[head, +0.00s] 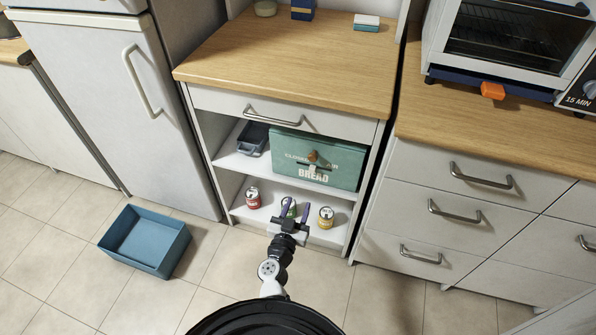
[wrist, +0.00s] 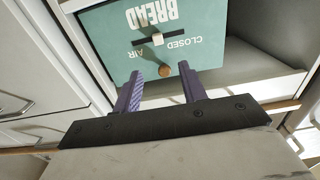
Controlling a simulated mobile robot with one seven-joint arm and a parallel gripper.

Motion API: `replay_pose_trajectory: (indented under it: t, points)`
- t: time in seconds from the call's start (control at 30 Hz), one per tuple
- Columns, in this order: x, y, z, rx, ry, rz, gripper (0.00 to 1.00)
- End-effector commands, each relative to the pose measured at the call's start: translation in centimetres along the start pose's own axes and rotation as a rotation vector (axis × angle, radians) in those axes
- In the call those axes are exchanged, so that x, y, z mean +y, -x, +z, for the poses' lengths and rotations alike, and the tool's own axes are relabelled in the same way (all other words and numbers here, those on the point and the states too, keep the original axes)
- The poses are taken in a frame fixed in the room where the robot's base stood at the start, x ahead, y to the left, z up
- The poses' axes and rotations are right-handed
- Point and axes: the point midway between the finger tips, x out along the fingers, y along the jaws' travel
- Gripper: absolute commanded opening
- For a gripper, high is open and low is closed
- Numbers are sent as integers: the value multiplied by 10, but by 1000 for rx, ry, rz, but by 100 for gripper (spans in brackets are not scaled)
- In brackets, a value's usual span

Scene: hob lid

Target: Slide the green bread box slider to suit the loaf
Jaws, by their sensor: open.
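The green bread box (head: 345,172) stands on the upper shelf of the open cabinet, marked CLOSED, AIR and BREAD. Its front carries a round wooden knob (head: 313,155) and, below that, a dark slot with a pale slider tab (head: 312,168) near its middle. In the wrist view the box (wrist: 110,38) shows upside down, with the slider tab (wrist: 158,41) and the knob (wrist: 165,70). My gripper (head: 296,204) is open and empty, with purple fingers. It is in front of the cabinet, below the slider in the head view, apart from the box. No loaf is visible.
Several cans, including a red one (head: 253,197) and a yellow one (head: 326,217), stand on the lower shelf behind my gripper. A blue bin (head: 145,240) is on the floor at left. A drawer (head: 275,114) is above the shelf.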

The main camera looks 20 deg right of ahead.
Motion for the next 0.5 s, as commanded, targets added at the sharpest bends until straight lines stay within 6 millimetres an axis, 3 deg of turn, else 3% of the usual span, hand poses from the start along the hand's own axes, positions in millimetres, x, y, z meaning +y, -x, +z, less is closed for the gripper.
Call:
replay_pose_trajectory:
  t: [0.17,0.5]
  points:
    - [4,-15,2,-4,2,9,42]
    - [3,-84,2,-2,0,6,42]
